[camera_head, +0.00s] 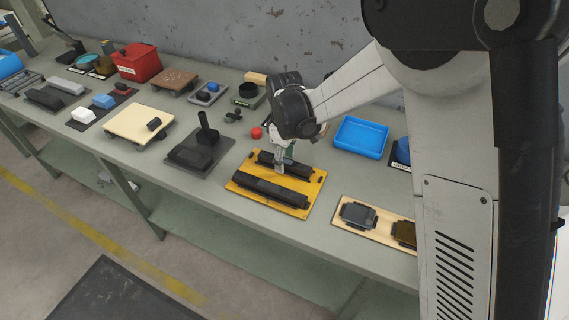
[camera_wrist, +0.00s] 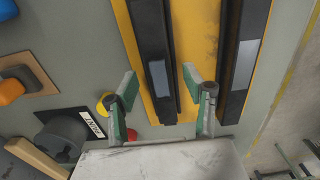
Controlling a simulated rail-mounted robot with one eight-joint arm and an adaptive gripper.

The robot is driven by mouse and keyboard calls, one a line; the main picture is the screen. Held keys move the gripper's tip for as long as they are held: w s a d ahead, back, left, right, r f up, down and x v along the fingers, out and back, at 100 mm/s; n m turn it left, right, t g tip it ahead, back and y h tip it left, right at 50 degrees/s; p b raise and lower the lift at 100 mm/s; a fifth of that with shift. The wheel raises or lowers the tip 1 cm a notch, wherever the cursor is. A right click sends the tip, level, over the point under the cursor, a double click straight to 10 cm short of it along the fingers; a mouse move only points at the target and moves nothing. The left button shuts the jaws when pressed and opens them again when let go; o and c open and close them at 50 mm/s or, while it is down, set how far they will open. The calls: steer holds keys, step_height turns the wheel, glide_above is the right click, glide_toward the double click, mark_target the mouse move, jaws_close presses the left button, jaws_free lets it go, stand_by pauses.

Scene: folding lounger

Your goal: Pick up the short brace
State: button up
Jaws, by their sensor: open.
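The short brace (camera_head: 265,158) is a dark bar at the back of a yellow board (camera_head: 233,181). In the wrist view, the short brace (camera_wrist: 149,35) is the left bar and has a light grey patch. A longer dark bar (camera_head: 262,188) lies parallel in front of it; in the wrist view the longer bar (camera_wrist: 238,85) is at right. My gripper (camera_head: 280,168) is over the short brace. In the wrist view, my gripper (camera_wrist: 159,83) is open, its fingertips appearing on either side of the short brace. I cannot tell the height gap or any contact.
A blue tray (camera_head: 361,137) stands behind right, and a wooden board with dark parts (camera_head: 357,214) front right. A grey mat with a black upright part (camera_head: 205,137) is to the left. A small red piece (camera_head: 256,133) lies behind the yellow board. The bench's front edge is close.

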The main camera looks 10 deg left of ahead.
steer(key=shift+f, duration=0.35)
steer(key=shift+c, duration=0.4)
jaws_close()
steer(key=shift+r, duration=0.1)
